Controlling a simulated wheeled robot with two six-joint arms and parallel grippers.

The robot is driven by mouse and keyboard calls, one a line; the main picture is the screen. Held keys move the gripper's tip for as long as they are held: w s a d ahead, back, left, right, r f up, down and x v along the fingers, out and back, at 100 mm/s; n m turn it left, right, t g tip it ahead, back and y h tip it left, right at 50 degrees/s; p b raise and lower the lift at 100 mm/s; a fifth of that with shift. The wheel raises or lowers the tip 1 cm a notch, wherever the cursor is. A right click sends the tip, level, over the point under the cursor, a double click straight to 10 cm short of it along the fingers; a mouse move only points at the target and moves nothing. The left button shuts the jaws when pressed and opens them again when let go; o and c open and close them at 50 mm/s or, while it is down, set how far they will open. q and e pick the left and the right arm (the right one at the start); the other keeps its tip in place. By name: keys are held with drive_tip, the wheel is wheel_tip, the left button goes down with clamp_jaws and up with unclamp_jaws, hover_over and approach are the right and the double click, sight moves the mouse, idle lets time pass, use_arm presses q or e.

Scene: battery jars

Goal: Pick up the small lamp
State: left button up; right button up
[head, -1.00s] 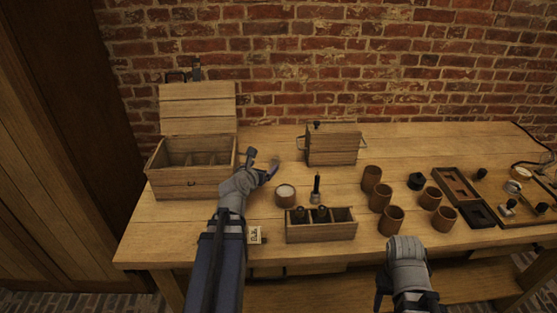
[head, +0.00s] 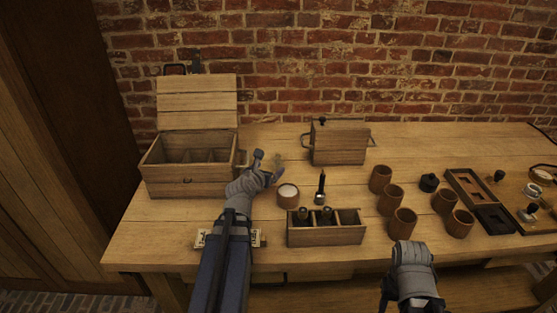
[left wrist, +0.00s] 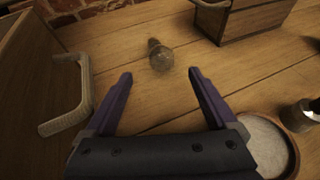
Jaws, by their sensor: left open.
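The small lamp (left wrist: 160,55) is a little glass bulb with a darker base, lying on the wooden table in the left wrist view. It shows only faintly in the head view (head: 278,159), by my left fingertips. My left gripper (left wrist: 160,76) is open and empty, its two purple fingers apart. The lamp is just beyond the fingertips, roughly centred between them and not touched. In the head view the left gripper (head: 268,165) is low over the table, right of the open chest. My right gripper (head: 388,291) is at the front edge, mostly hidden by its arm.
An open wooden chest (head: 187,189) stands left, with a handle beside my left gripper. A closed box (head: 339,150) stands behind the lamp. A round pot with pale contents (head: 288,196) is close on the right. A compartment crate (head: 327,236) and several brown cups (head: 389,200) stand further right.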

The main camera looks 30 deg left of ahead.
sight(275, 165)
use_arm(q)
drive_tip(key=shift+f+b+x, duration=0.1)
drive_tip(key=shift+b+x, duration=0.7)
drive_tip(key=shift+x, duration=1.15)
drive_tip(key=shift+f+b+x, duration=0.15)
drive_tip(key=shift+b+x, duration=0.6)
drive_tip(key=shift+x, duration=1.15)
drive_tip(key=shift+s+d, duration=0.15)
clamp_jaws()
